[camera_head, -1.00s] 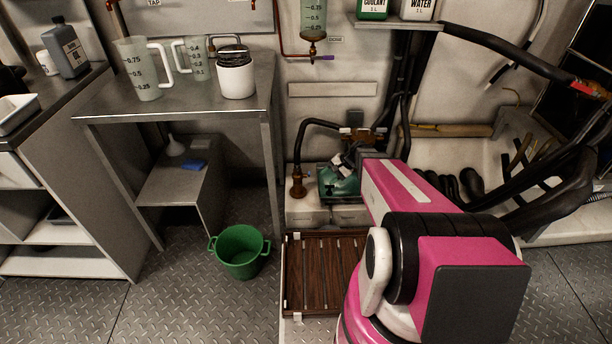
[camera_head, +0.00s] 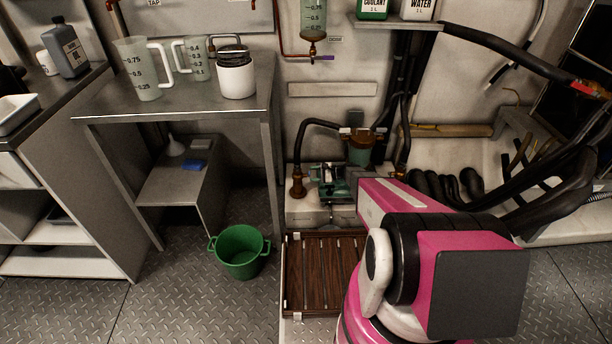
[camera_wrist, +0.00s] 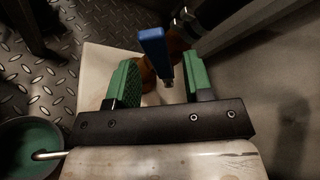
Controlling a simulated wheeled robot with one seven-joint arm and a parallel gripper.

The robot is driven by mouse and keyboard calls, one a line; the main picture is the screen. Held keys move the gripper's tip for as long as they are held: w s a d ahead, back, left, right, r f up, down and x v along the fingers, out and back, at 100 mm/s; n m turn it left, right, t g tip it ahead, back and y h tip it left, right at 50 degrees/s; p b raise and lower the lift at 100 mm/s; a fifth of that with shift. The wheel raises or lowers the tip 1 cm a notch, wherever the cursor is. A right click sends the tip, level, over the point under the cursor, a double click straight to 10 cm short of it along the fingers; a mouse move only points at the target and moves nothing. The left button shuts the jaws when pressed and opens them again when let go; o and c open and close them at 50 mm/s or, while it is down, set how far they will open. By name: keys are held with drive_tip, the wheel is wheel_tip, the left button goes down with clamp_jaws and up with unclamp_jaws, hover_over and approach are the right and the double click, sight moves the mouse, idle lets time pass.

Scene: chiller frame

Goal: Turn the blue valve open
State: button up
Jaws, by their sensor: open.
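The blue valve handle (camera_wrist: 153,45) is a flat blue lever in the wrist view. It ends at a small metal nut beside brownish pipework. My gripper (camera_wrist: 157,68) has green finger pads and is open. The handle lies between or just beyond the fingertips, nearer the left finger. I cannot tell whether either finger touches it. In the head view my pink arm covers the lower middle right, and I cannot make out the blue handle there.
A green bucket (camera_head: 240,252) stands on the floor, and its rim shows in the wrist view (camera_wrist: 20,130). A wooden slatted panel (camera_head: 320,270) lies beside it. A steel table (camera_head: 185,95) holds jugs. Black hoses (camera_head: 520,195) fill the right. Floor left of the bucket is clear.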

drive_tip(key=shift+x, duration=2.15)
clamp_jaws()
